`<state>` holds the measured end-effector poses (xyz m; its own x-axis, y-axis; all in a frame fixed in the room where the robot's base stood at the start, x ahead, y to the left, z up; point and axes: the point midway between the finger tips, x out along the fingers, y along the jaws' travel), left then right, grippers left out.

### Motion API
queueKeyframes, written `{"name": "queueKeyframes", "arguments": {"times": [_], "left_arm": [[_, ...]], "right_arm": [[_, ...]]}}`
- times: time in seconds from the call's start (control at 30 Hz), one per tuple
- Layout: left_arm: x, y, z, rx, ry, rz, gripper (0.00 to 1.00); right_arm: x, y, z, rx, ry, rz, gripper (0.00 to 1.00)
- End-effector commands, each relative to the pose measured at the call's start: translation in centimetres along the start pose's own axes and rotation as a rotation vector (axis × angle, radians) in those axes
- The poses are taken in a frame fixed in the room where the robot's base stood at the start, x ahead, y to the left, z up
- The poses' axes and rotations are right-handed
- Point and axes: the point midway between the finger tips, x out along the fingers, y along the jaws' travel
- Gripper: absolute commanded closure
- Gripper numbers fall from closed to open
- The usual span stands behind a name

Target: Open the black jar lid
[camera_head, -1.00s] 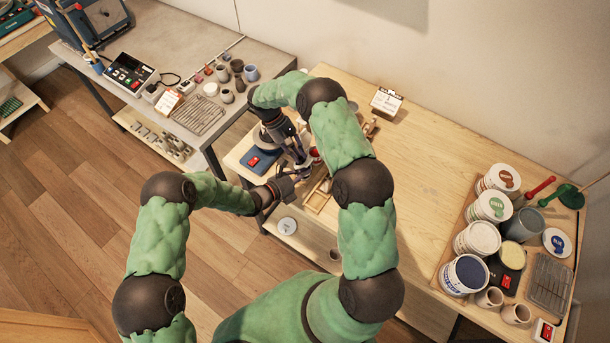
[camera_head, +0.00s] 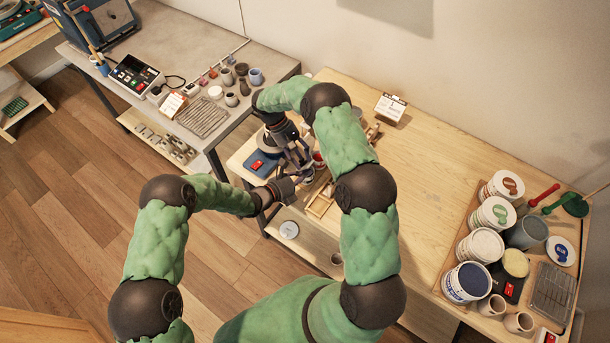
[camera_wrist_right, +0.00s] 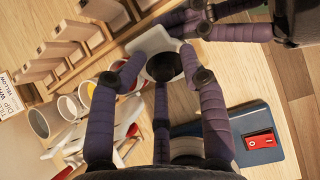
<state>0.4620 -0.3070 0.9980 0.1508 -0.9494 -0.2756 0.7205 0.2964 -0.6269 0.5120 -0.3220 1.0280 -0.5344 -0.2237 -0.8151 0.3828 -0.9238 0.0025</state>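A pale, angular jar (camera_wrist_right: 136,44) with a round black top (camera_wrist_right: 164,67) is in the upper middle of the right wrist view. The three purple fingers of my right gripper (camera_wrist_right: 164,74) are spread around the black top; whether they touch it is unclear. My left gripper (camera_wrist_right: 190,22) comes in from the right at the jar's far side. Its fingers lie along the jar, but their grip is hidden. In the head view, my right gripper (camera_head: 299,157) and my left gripper (camera_head: 299,178) meet at the table's left end, where the jar is mostly hidden.
A blue scale with a red display (camera_wrist_right: 260,140) lies beside my right gripper. Cups (camera_wrist_right: 70,106), pale tools and a wooden rack (camera_wrist_right: 70,45) crowd the other side. Glaze buckets (camera_head: 482,244) stand at the table's far right; the table's middle (camera_head: 430,170) is clear.

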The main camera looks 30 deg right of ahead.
Motion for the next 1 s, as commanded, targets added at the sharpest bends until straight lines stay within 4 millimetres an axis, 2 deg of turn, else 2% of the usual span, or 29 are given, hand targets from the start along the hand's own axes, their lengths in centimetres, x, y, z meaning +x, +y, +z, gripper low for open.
{"name": "queueKeyframes", "arguments": {"times": [0.03,0.23,0.37,0.47,0.8,1.0], "left_arm": [[0.0,0.1,0.6,0.005,-0.009,0.001,1.00],[0.0,0.1,0.5,0.004,-0.008,0.001,1.00],[0.0,0.1,0.4,0.003,-0.006,0.001,1.00],[0.0,0.1,0.3,0.002,-0.004,0.001,1.00],[0.0,0.0,0.0,0.000,0.001,0.001,1.00],[0.0,0.0,-0.1,-0.001,0.002,0.001,1.00]], "right_arm": [[0.2,-0.1,0.1,-0.002,-0.005,-0.003,0.56],[0.1,-0.2,0.1,-0.002,-0.005,-0.003,0.56],[-0.6,-0.1,0.0,-0.002,-0.004,-0.003,0.56],[-2.0,-0.1,0.0,0.000,-0.002,-0.001,0.56],[-8.6,-0.1,-0.1,0.000,0.000,0.000,0.56],[-11.1,-0.1,-0.1,0.000,-0.001,0.000,0.56]]}}
